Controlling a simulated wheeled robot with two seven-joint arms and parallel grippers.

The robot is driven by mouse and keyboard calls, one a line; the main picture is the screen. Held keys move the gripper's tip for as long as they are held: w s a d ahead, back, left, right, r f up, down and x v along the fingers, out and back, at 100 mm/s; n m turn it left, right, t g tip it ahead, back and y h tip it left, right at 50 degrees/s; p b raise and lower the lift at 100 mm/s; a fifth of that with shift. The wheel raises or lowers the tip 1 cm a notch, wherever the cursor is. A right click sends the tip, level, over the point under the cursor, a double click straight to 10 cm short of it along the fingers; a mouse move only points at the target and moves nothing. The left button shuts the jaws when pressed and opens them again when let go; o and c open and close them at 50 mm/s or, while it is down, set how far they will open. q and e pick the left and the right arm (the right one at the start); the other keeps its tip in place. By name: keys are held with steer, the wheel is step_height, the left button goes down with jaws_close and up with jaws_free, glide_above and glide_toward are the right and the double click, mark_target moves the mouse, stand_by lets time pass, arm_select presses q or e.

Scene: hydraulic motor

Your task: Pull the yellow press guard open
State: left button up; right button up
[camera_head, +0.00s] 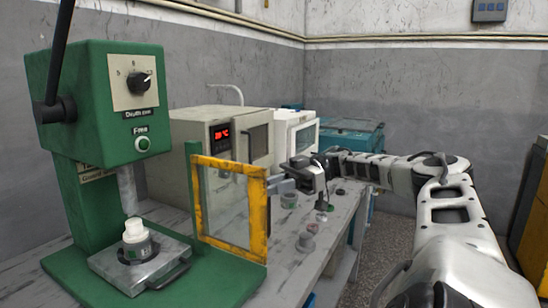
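The yellow press guard (261,213) is a yellow frame around a clear pane. It stands upright at the right side of the green press (122,100) and is swung out from it, so the press's work area is uncovered. My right gripper (276,184) is at the guard's right edge, with its fingers beside or touching the frame. The fingers are small and partly merge with the frame, so I cannot tell whether they are shut on it. My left gripper is not in view.
A white container (135,238) sits on the press's metal plate (110,262). A beige oven (208,124) and a white device (296,128) stand behind the guard. Small parts (306,243) lie on the grey bench (345,215). A teal box (352,134) is farther back.

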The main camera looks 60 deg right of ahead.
arm_select(q)
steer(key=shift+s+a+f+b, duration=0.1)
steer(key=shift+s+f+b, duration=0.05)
steer(key=shift+b, duration=0.8)
arm_select(e)
steer(key=s+a+r+t+y, duration=0.1)
steer(key=s+a+r, duration=0.6)
steer(key=a+r, duration=0.2)
step_height(320, 180, up, 2)
steer(key=shift+a+r, duration=0.1)
steer(key=shift+a, duration=0.3)
